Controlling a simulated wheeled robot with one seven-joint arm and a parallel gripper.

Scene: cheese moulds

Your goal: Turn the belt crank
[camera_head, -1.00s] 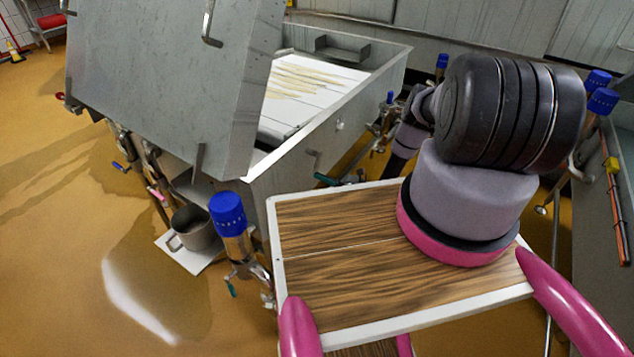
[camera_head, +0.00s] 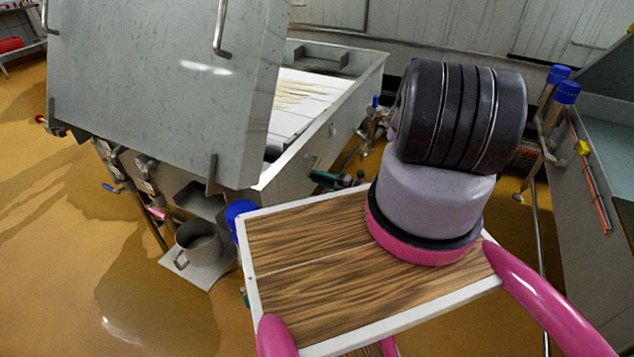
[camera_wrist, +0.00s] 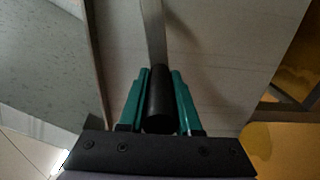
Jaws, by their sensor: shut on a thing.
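In the wrist view my gripper (camera_wrist: 160,74) has its two green fingers closed on a black cylindrical crank handle (camera_wrist: 159,105). A flat grey metal crank arm (camera_wrist: 152,30) runs up from the handle to the top edge of the picture. The crank's pivot is out of view there. In the head view a long metal vat (camera_head: 352,98) with a pale slatted bed stands past my body.
A large grey metal panel (camera_head: 165,95) stands tilted at the vat's left end. A metal pot (camera_head: 198,243) sits on a low plate below it. Another metal tank (camera_head: 590,190) with blue-capped posts (camera_head: 566,92) stands at the right. The brown floor at the left is open.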

